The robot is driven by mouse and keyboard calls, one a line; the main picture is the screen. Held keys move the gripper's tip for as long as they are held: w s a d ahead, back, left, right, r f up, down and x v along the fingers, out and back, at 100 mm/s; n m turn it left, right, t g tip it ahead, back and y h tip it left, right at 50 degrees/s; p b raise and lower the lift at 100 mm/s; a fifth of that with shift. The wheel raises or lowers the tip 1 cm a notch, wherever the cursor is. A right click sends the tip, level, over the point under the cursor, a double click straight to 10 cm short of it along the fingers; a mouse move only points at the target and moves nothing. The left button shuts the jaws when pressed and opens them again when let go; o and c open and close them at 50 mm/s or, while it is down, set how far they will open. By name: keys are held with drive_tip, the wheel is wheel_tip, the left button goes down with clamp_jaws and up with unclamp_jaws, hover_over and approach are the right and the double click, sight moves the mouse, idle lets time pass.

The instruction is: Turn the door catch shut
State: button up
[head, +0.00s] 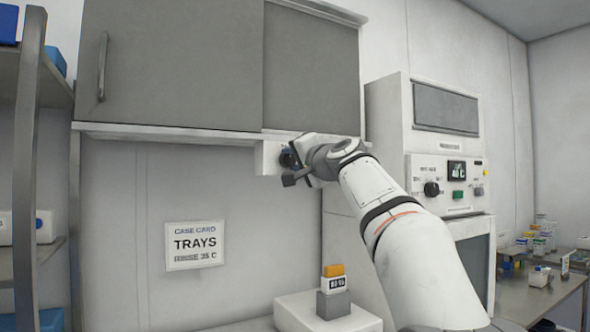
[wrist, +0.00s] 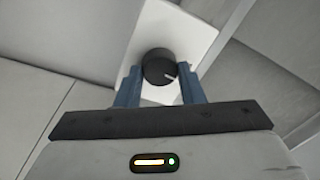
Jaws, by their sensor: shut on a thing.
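The door catch is a round black knob (wrist: 158,67) with a white mark on its face, set on a pale plate (wrist: 183,28) in the wrist view. The mark points to the right. In the head view the plate (head: 267,158) sits under the lower edge of the grey sliding-door cabinet (head: 180,65). My gripper (wrist: 160,87) has its two blue fingers on either side of the knob, shut on it. In the head view my gripper (head: 288,160) and wrist hide most of the knob.
A white machine (head: 392,130) with a control panel (head: 447,185) stands to the right, behind my arm. A metal shelf (head: 28,150) stands at left.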

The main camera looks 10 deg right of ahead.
drive_tip(key=shift+f+n+b, duration=0.1)
drive_tip(key=shift+n+b, duration=0.2)
drive_tip(key=shift+n, duration=0.3)
drive_tip(key=o, duration=1)
drive_tip(key=b+v, duration=0.2)
drive_tip(key=v, duration=0.5)
drive_tip(key=shift+s+d, duration=0.2)
drive_tip(key=shift+s, duration=0.2)
